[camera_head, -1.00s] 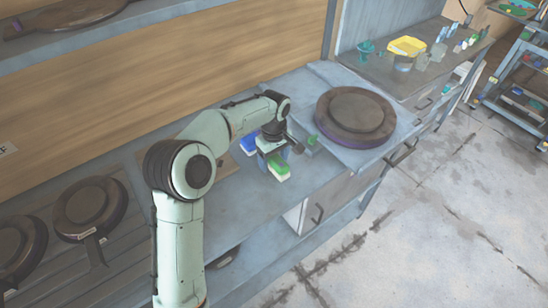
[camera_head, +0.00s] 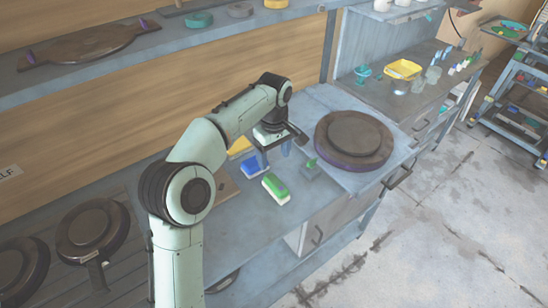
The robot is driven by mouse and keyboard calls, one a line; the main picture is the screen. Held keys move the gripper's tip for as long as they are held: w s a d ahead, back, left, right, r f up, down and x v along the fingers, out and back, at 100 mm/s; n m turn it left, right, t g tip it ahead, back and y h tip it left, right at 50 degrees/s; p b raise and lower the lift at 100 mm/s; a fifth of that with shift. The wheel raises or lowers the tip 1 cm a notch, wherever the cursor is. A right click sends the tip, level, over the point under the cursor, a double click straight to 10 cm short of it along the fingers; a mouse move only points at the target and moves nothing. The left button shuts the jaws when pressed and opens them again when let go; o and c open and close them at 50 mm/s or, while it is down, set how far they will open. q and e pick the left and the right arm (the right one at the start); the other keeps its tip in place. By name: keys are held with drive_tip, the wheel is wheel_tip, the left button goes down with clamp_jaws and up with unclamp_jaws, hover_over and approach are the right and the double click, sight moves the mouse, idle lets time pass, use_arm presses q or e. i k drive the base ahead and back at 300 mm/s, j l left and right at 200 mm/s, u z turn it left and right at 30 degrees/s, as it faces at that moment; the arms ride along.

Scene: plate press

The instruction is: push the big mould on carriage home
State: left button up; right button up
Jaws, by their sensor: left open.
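The big mould (camera_head: 354,134) is a dark brown round disc with a smaller raised disc on top. It rests flat on a grey carriage plate (camera_head: 312,98) at the right end of the bench. My left gripper (camera_head: 276,157) points down over the bench, to the left of the mould and apart from it. Its fingers are apart with nothing between them, and the arm partly hides the bench behind. My right gripper is not in the picture.
A green-and-white block (camera_head: 276,188) and a blue block (camera_head: 251,168) lie on the bench near my left gripper. Two dark round moulds (camera_head: 97,230) sit at the lower left. A yellow tray (camera_head: 403,69) stands on the far counter. A shelf (camera_head: 90,60) runs above.

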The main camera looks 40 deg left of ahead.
sight(355, 149)
drive_tip(key=k+l, duration=0.75)
drive_tip(key=l, duration=0.25)
